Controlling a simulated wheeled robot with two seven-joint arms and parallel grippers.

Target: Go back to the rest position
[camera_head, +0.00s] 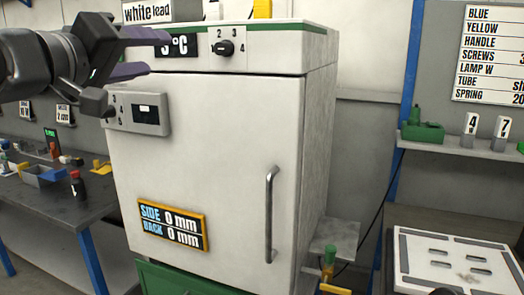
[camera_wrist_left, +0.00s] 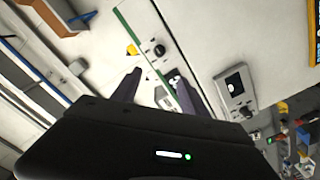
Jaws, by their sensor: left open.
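My left gripper (camera_head: 122,52) comes in from the left in the head view, in front of the upper left part of the white cabinet. Its two fingers are apart, with nothing between them. In the left wrist view my left gripper (camera_wrist_left: 160,92) shows its dark fingers spread, with the cabinet's top edge and knob panel beyond them. The white cabinet (camera_head: 205,140) has a shut door with a vertical handle (camera_head: 270,213). A control box (camera_head: 138,113) on its front sits just below the gripper; I cannot tell whether they touch.
A dark workbench (camera_head: 60,205) with small parts stands at the left. At the right are a shelf (camera_head: 455,145) with a green item and numbered blocks, and a white slotted panel (camera_head: 455,262).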

